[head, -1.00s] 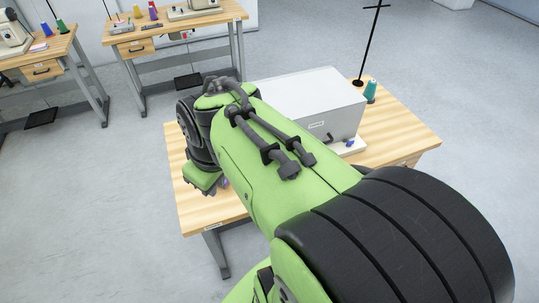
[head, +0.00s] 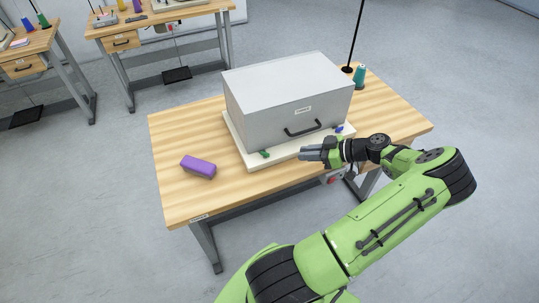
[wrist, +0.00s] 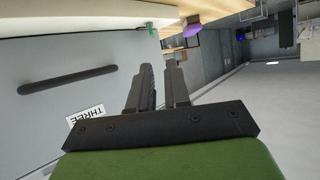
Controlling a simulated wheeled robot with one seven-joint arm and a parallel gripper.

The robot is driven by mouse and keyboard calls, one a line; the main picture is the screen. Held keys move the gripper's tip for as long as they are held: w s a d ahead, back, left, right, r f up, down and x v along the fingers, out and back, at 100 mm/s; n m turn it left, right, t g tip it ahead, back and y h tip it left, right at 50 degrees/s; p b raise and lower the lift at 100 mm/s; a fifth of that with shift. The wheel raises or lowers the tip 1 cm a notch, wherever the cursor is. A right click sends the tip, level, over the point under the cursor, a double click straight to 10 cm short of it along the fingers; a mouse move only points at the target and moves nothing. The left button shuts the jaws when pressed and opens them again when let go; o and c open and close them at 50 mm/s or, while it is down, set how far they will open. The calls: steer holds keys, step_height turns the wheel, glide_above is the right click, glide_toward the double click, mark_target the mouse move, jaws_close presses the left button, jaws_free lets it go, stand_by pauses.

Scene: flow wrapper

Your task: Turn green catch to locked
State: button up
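The green catch (head: 264,154) is a small green piece on the front left of the pale base under a grey box (head: 285,105). It also shows as a small green tab at the top of the wrist view (wrist: 150,28); its exact turn is too small to tell. My gripper (head: 308,154) is in front of the box, to the right of the green catch and apart from it. In the wrist view, the two dark fingers (wrist: 159,72) stand a little apart with nothing between them.
The box has a black handle (head: 302,129) and a label reading THREE (wrist: 86,114). A blue catch (head: 340,129) is at the base's right. A purple block (head: 198,166) lies on the wooden table (head: 170,130), left. A teal spool (head: 360,76) stands at the back right.

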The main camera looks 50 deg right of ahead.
mark_target(266, 153)
steer(key=shift+t+h, duration=0.3)
steer(key=shift+t, duration=0.1)
steer(key=x, duration=0.5)
steer(key=b+x, duration=0.1)
steer(key=x, duration=0.3)
steer(key=f+x, duration=0.1)
steer(key=x, duration=0.4)
steer(key=shift+w+d, duration=0.2)
steer(key=shift+d, duration=0.15)
jaws_close()
